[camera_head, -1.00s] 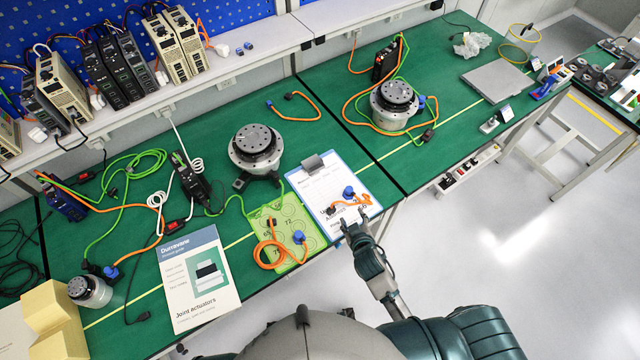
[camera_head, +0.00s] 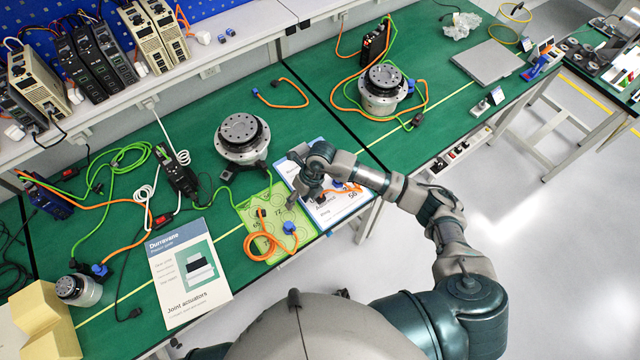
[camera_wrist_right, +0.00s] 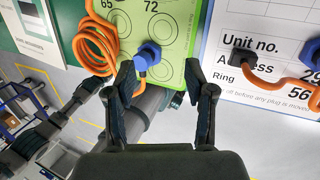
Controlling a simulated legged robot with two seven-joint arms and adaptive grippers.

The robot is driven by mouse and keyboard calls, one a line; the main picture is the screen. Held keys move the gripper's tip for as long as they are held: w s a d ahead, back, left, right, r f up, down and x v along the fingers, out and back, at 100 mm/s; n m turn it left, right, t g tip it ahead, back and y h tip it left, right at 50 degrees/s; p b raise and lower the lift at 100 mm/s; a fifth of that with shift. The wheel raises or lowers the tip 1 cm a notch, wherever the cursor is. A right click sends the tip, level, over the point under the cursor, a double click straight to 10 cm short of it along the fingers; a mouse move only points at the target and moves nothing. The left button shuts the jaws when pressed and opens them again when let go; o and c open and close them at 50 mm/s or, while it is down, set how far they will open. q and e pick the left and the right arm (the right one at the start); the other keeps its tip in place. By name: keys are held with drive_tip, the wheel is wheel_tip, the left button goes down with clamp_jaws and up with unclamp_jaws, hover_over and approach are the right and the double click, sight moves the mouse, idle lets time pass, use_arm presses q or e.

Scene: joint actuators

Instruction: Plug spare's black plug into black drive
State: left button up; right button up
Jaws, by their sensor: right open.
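An orange cable lies coiled on the green card (camera_head: 262,213), with a blue plug (camera_head: 289,228) that also shows in the right wrist view (camera_wrist_right: 148,52). A second orange cable lies on the clipboard (camera_head: 354,200); its black plug shows in the right wrist view (camera_wrist_right: 242,62). No label tells me which cable is the spare. A black drive (camera_head: 176,172) stands mid-bench with green and white cables; another black drive (camera_head: 374,43) stands at the back right. My right gripper (camera_wrist_right: 168,88) is open and empty above the card and clipboard. No left jaws can be made out.
A silver actuator (camera_head: 242,138) stands behind the card, another (camera_head: 382,90) at the right. A loose orange cable (camera_head: 282,94) lies at the back. A booklet (camera_head: 190,272) lies left of the card. The bench's front edge is close.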

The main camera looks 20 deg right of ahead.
sight(319, 198)
drive_tip(key=w+d+h, duration=0.1)
drive_tip(key=d, duration=0.2)
drive_tip(key=w+d+h, duration=0.1)
drive_tip(key=d, duration=0.2)
drive_tip(key=w+d+h, duration=0.1)
drive_tip(key=d+h, duration=0.1)
drive_tip(key=d, duration=0.1)
drive_tip(key=shift+m, duration=0.3)
drive_tip(key=shift+a+f, duration=0.1)
drive_tip(key=a+f+b, duration=0.1)
drive_tip(key=f+b, duration=0.1)
drive_tip(key=shift+a+f, duration=0.3)
drive_tip(key=shift+a, duration=0.1)
drive_tip(key=f+b, duration=0.1)
drive_tip(key=f, duration=0.1)
drive_tip(key=d+f+b, duration=0.1)
drive_tip(key=f+b, duration=0.1)
drive_tip(key=shift+d+f, duration=0.15)
drive_tip(key=shift+f, duration=0.25)
drive_tip(key=shift+a+f, duration=0.1)
drive_tip(key=shift+a, duration=0.3)
use_arm(q)
drive_tip(key=w+d+r, duration=0.1)
drive_tip(key=w+r, duration=0.1)
drive_tip(key=w, duration=0.4)
drive_tip(key=w+d+r, duration=0.2)
drive_tip(key=w, duration=0.5)
drive_tip(key=shift+t, duration=0.4)
use_arm(e)
drive_tip(key=shift+a, duration=0.1)
